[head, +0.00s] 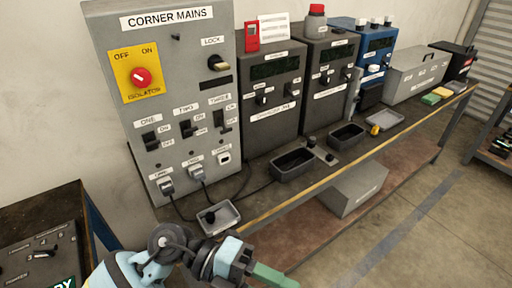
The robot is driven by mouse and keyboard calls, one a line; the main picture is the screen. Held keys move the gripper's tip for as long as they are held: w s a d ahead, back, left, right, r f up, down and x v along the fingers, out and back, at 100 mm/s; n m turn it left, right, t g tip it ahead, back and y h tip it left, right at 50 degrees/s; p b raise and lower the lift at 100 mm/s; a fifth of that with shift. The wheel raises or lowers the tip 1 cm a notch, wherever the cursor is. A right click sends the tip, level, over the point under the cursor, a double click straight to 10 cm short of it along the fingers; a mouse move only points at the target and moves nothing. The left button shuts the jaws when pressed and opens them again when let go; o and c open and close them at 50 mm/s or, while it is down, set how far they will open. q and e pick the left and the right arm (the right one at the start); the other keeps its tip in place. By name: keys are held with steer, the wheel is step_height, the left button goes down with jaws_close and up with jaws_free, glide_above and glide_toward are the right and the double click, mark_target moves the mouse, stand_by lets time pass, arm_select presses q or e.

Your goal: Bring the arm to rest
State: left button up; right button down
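My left arm enters at the bottom of the head view, left of centre, in light blue and dark grey. Its gripper (262,272) points right, low in front of the bench's front edge. A long green piece (275,277) shows at its end, and a small red piece is beside its body. I cannot tell whether the green piece is a finger or something held. The lower part of the gripper is cut off by the frame, so its opening is unclear. My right gripper is not in view.
The grey CORNER MAINS panel (188,60) stands above the bench, its isolator (141,77) red on yellow. Grey trays (219,218), dark bins (293,165) and control boxes line the bench. A grey box (352,189) sits on the lower shelf.

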arm_select(q)
steer(key=w+a+r+n+t+h, duration=0.1)
steer(key=w+a+n+t+h, duration=0.15)
steer(key=n+t, duration=0.5)
steer(key=w+a+n+t+h, duration=0.1)
steer(key=w+n+t+h, duration=0.3)
steer(key=n+t, duration=0.35)
steer(key=w+a+f+n+t+y, duration=0.2)
steer(key=a+f+n+t+y, duration=0.8)
steer(key=n, duration=0.3)
steer(key=s+a+f+n+g+y, duration=0.4)
steer(key=s+a+f+y, duration=0.1)
steer(key=s+f, duration=0.4)
steer(key=s+a+f+n+g+y+p, duration=0.1)
steer(key=s+a+f+n+g+y, duration=0.3)
steer(key=s+f, duration=0.5)
step_height(320, 180, down, 4)
steer(key=shift+a+g+y, duration=0.45)
steer(key=shift+g, duration=0.35)
